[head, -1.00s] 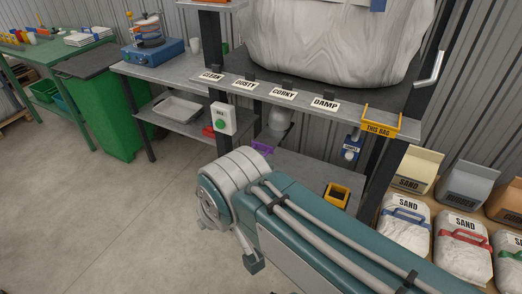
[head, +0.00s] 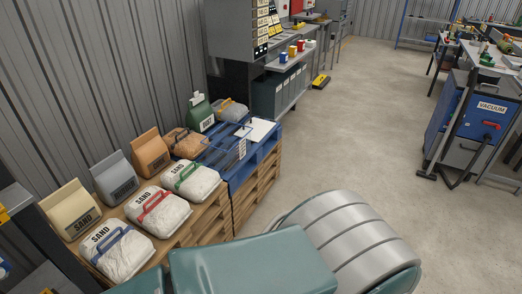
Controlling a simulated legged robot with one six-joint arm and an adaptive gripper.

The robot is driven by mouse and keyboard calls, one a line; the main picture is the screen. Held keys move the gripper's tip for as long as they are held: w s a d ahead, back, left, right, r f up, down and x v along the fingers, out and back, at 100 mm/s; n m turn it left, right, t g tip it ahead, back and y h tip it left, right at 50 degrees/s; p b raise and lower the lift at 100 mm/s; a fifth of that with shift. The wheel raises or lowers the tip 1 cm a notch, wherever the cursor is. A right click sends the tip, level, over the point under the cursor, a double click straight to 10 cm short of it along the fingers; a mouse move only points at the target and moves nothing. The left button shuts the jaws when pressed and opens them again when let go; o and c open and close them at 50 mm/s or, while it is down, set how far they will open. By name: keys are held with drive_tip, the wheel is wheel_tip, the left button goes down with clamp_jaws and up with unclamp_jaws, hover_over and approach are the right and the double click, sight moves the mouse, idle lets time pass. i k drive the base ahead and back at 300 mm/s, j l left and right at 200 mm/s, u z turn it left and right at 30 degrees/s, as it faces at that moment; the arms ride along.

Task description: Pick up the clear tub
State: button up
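A see-through box with bluish edges (head: 224,154), which looks like the clear tub, sits at the near end of the blue pallet in the head view. It is beside the sand bags, and a small white label shows at its right side. Its contents and base are hard to make out. My teal and grey arm fills the bottom of the view, nearer to me than the box and apart from it in the picture. My gripper is out of view, so its state does not show.
Sand bags with coloured handles (head: 160,212) lie on a wooden pallet, with paper bags (head: 115,177) behind them along the wall. A blue pallet (head: 263,152) adjoins. A vacuum cart (head: 474,125) stands at right. The concrete floor (head: 366,125) between is clear.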

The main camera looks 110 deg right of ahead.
sight(228, 144)
drive_tip(key=z, duration=3.65)
drive_tip(key=u, duration=0.55)
drive_tip(key=i+l+u, duration=0.35)
drive_tip(key=l+u, duration=0.15)
drive_tip(key=i+l+u, duration=0.25)
drive_tip(key=l, duration=0.25)
drive_tip(key=l+u, duration=0.25)
drive_tip(key=i+l+u, duration=0.1)
drive_tip(key=l, duration=0.65)
drive_tip(key=i+l+u, duration=0.15)
drive_tip(key=l, duration=0.55)
drive_tip(key=l+u, duration=0.1)
drive_tip(key=l, duration=1.3)
drive_tip(key=i+l, duration=0.15)
drive_tip(key=l, duration=1.1)
drive_tip(key=i, duration=0.05)
